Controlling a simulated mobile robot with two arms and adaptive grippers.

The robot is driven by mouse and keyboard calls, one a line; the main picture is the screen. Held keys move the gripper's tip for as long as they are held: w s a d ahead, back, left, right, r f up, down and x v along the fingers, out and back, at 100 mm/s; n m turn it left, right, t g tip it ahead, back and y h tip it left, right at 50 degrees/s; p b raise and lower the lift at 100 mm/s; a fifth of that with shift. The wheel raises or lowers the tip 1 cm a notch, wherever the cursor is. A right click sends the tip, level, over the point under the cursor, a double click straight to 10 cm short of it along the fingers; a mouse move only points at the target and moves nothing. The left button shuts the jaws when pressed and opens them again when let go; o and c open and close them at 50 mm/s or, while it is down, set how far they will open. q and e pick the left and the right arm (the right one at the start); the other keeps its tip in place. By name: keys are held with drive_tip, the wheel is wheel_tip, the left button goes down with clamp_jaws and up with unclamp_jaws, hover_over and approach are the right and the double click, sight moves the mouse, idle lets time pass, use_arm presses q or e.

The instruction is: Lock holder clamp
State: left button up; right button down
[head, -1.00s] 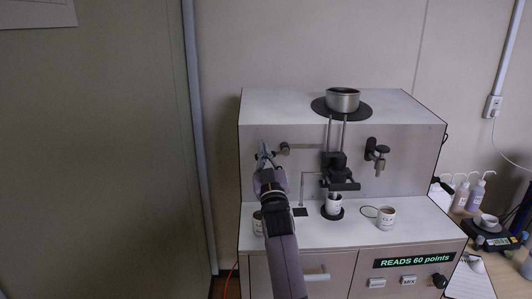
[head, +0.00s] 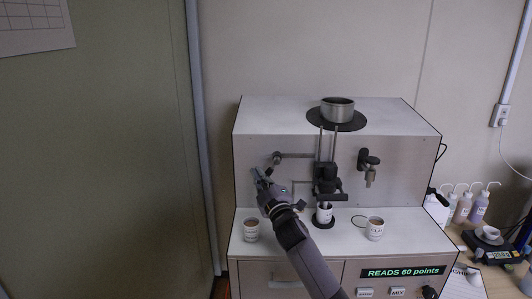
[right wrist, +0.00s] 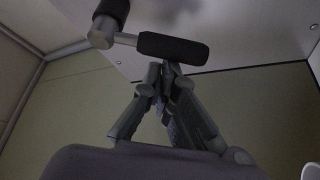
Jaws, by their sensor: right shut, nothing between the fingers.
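The holder clamp (head: 327,180) is a black block on two vertical rods at the front of the analyser, above a white cup (head: 324,213). A horizontal rod runs left from its area to a dark knob (head: 277,158). My right gripper (head: 259,173) is shut and empty, below and left of that knob, apart from the clamp. In the right wrist view, the shut fingers (right wrist: 165,70) point up towards a black cylindrical handle (right wrist: 172,48) on a grey joint; whether they touch it I cannot tell. My left gripper is not in view.
A metal pan (head: 337,109) sits on top of the analyser (head: 290,122). A dark tap (head: 368,166) is on the right of its front. Cups stand on the ledge at left (head: 252,230) and right (head: 376,229). Bottles and a scale (head: 490,245) are at far right.

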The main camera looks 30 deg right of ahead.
use_arm(q)
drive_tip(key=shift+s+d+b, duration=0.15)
drive_tip(key=shift+b, duration=0.15)
use_arm(e)
drive_tip(key=shift+s+d+f+n+g+y, duration=0.15)
drive_tip(key=shift+s+d+f+n, duration=0.3)
drive_tip(key=shift+d+f, duration=0.15)
drive_tip(key=shift+s+d+f+n+g+y, duration=0.15)
drive_tip(key=shift+s+d+f+n, duration=0.25)
drive_tip(key=shift+d+f, duration=0.2)
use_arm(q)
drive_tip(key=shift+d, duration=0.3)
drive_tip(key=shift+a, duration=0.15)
use_arm(e)
drive_tip(key=shift+w, duration=0.15)
